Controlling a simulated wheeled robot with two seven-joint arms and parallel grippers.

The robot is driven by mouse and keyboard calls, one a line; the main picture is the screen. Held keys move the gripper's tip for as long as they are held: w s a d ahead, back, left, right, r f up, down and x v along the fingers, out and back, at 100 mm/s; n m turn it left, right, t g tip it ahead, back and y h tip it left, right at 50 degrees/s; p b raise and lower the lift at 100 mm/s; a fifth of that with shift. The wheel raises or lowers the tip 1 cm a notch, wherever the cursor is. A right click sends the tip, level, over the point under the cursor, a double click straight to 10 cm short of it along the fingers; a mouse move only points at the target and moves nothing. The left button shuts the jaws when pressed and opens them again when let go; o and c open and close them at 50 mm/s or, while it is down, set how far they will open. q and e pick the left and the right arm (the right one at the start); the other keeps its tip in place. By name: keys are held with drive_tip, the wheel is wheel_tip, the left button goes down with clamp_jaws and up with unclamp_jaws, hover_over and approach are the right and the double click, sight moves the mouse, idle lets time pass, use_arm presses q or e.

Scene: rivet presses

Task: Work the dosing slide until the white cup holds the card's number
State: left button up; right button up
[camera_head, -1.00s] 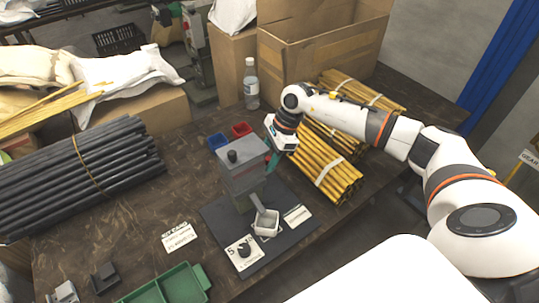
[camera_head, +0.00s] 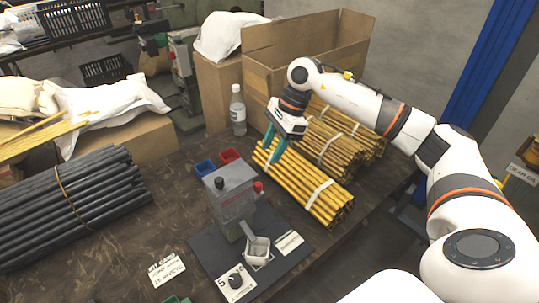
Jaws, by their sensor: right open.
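The dosing device is a grey box (camera_head: 232,200) with a black knob on top, standing on a dark base plate (camera_head: 204,252). A small red knob (camera_head: 258,188) shows at its right side. The white cup (camera_head: 257,250) sits on the plate below a sloping chute; its contents are too small to make out. A white card (camera_head: 167,269) with print lies on the table to the left; its number is unreadable here. My right gripper (camera_head: 275,153) is open and empty, raised behind and right of the box, over the yellow rods. My left gripper is not in view.
Blue (camera_head: 205,168) and red (camera_head: 229,156) bins stand behind the box. Yellow rod bundles (camera_head: 307,188) lie right, dark rods (camera_head: 68,205) left. A bottle (camera_head: 237,110) stands behind.

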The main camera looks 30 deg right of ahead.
sight(258, 183)
idle(0.4)
drive_tip(key=a+f+n+b, duration=0.1)
drive_tip(key=f+n, duration=0.1)
drive_tip(key=f, duration=0.1)
drive_tip(key=a+f+n+g+b, duration=0.1)
drive_tip(key=f+n, duration=0.1)
drive_tip(key=f, duration=0.2)
drive_tip(key=w+a+f+n+g, duration=0.1)
drive_tip(key=f+n, duration=0.1)
drive_tip(key=f, duration=0.2)
drive_tip(key=shift+w+a+f+b, duration=0.1)
drive_tip(key=shift+a+b, duration=0.25)
drive_tip(key=shift+b, duration=0.05)
clamp_jaws()
